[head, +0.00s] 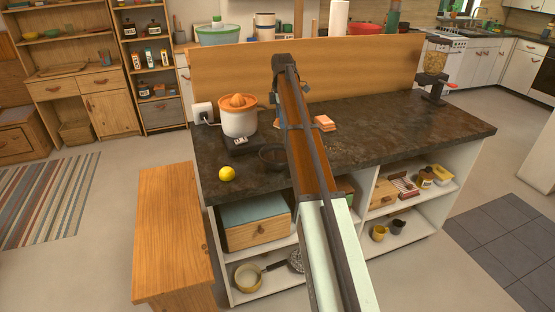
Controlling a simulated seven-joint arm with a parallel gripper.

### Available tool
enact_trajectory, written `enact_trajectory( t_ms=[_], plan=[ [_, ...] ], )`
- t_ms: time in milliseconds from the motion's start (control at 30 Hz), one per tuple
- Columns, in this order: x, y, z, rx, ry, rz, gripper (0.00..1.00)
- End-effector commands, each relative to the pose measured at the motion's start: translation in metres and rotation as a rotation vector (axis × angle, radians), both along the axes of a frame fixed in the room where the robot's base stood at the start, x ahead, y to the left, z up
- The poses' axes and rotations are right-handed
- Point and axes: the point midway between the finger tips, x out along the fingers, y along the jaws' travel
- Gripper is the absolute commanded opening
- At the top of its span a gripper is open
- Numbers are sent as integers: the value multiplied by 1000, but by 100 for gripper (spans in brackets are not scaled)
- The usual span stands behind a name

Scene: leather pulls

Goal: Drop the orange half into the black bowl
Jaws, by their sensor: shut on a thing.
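The black bowl (272,157) sits on the dark counter, its right side partly hidden behind my arm. I cannot make out the orange half for certain. An orange ribbed piece (238,101) tops the white juicer, and I cannot tell whether it is fruit or part of the juicer. My arm reaches over the counter, and its far end bends down behind its own links. My gripper is hidden there, so neither its fingers nor anything between them shows.
The juicer (239,122) stands left of the bowl, plugged into a white socket (203,112). A lemon (227,174) lies near the counter's front edge. An orange-and-white stack (324,123) lies right of my arm. A dispenser (434,70) stands at the far right. The right counter (415,128) is clear.

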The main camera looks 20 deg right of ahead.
Motion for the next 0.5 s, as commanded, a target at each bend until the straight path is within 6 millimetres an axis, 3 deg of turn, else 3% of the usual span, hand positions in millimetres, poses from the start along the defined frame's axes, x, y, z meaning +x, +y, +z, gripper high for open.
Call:
enact_trajectory(
  t_ms=[367,500],
  plan=[
    [-1,0,0,0,0,0,27],
    [-10,3,1,0,-1,0,27]
  ],
)
